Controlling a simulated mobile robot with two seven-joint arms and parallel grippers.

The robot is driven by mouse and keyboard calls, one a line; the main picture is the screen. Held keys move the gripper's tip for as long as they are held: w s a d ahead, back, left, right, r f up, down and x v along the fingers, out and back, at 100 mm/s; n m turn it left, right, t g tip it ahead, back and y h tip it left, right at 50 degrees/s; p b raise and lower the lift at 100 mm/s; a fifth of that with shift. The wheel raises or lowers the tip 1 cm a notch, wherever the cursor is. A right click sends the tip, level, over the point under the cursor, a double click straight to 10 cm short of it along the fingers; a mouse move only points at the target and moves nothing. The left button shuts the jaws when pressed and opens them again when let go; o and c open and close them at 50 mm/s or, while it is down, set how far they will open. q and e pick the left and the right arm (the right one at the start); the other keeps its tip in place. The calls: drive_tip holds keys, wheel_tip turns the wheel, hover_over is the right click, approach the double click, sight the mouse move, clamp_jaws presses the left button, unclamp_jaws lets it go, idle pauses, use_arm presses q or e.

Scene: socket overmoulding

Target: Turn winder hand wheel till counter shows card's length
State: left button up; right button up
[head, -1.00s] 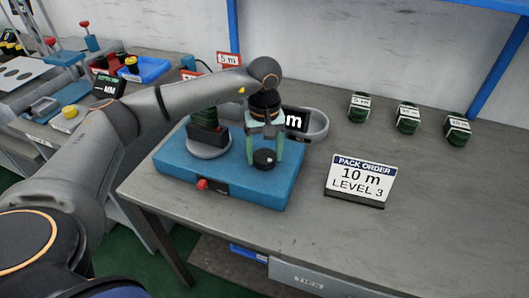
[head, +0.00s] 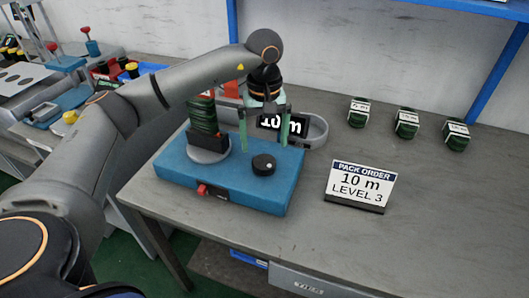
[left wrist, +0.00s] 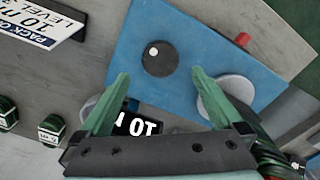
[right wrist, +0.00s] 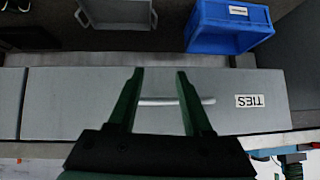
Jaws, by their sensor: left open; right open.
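The blue winder (head: 235,180) sits on the grey bench with a green coil on its spool (head: 203,120). Its black hand wheel (head: 263,165) with a small pale dot is on top; it also shows in the left wrist view (left wrist: 159,57). The counter (head: 283,123) behind it reads 10 m, partly crossed by my gripper. The card (head: 360,185) reads "PACK ORDER 10 m LEVEL 3". My left gripper (head: 264,147) is open and empty, raised above and behind the wheel, apart from it. My right gripper (right wrist: 160,75) is open and empty, facing a drawer front marked TIES.
Several labelled green coils (head: 407,124) stand at the back right of the bench. A blue crate (right wrist: 230,27) shows in the right wrist view. The bench right of the card is clear.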

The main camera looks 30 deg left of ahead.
sight(264, 162)
use_arm(q)
wheel_tip(264, 162, up, 6)
drive_tip(key=shift+s, duration=0.1)
idle(0.7)
